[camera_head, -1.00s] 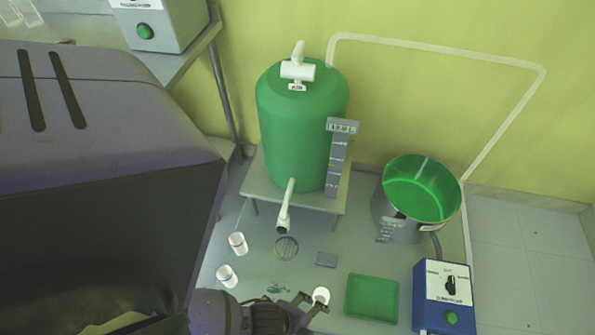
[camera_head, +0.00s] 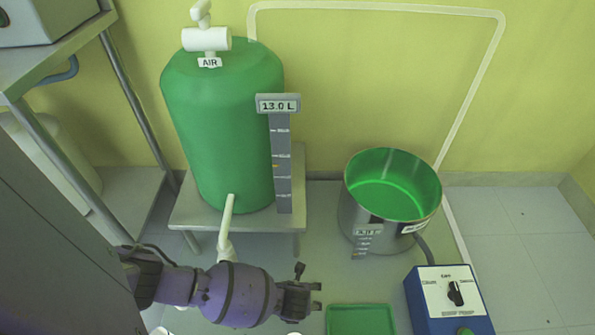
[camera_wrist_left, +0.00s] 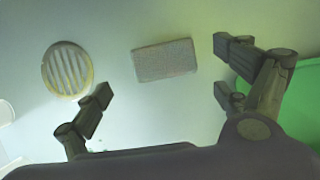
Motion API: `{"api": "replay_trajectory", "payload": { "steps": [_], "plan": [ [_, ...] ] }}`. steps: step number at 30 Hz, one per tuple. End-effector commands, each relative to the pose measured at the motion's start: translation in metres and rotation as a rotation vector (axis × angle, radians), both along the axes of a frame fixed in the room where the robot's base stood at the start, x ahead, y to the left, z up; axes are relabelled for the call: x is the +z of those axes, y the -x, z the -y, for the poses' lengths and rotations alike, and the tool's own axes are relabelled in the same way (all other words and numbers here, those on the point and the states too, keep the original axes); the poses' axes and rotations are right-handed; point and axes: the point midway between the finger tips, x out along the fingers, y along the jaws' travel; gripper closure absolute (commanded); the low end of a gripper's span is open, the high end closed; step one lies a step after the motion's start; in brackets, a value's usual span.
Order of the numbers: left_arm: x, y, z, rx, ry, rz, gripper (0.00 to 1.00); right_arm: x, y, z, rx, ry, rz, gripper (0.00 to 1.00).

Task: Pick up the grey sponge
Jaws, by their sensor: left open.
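The grey sponge (camera_wrist_left: 165,60) is a flat rectangle lying on the pale surface in the left wrist view. There it sits ahead of and roughly between my left gripper's (camera_wrist_left: 163,93) open fingers, touching neither. In the head view my left gripper (camera_head: 315,298) points right, in front of the green tank's stand. The sponge does not show in the head view; my arm and gripper seem to hide it. My right gripper is not in view.
A round slotted drain (camera_wrist_left: 67,69) lies left of the sponge. A green tray (camera_head: 362,320) is right of the gripper. The green tank (camera_head: 225,130) on its stand (camera_head: 265,222), the steel pot (camera_head: 385,225) and a blue control box (camera_head: 450,300) stand around.

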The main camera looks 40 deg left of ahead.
Motion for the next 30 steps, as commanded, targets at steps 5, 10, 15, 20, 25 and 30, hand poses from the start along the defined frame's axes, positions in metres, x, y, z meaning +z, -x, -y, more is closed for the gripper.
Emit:
{"api": "replay_trajectory", "payload": {
  "steps": [5,10,15,20,25,30],
  "plan": [
    [-0.015,-0.007,-0.002,0.001,0.003,0.001,0.08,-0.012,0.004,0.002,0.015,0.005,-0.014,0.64],
    [-0.038,-0.018,-0.008,0.001,0.002,-0.001,0.08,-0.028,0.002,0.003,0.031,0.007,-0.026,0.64],
    [-0.049,-0.023,-0.011,0.001,0.003,0.000,0.08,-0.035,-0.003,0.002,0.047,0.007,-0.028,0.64],
    [-0.047,-0.024,-0.011,0.001,0.004,0.002,0.08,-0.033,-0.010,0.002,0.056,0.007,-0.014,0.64],
    [-0.047,-0.023,-0.011,0.002,0.004,0.002,0.29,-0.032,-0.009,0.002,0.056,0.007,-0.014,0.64],
    [-0.047,-0.023,-0.011,0.002,0.004,0.002,0.51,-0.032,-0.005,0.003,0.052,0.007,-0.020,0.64]
  ]
}}
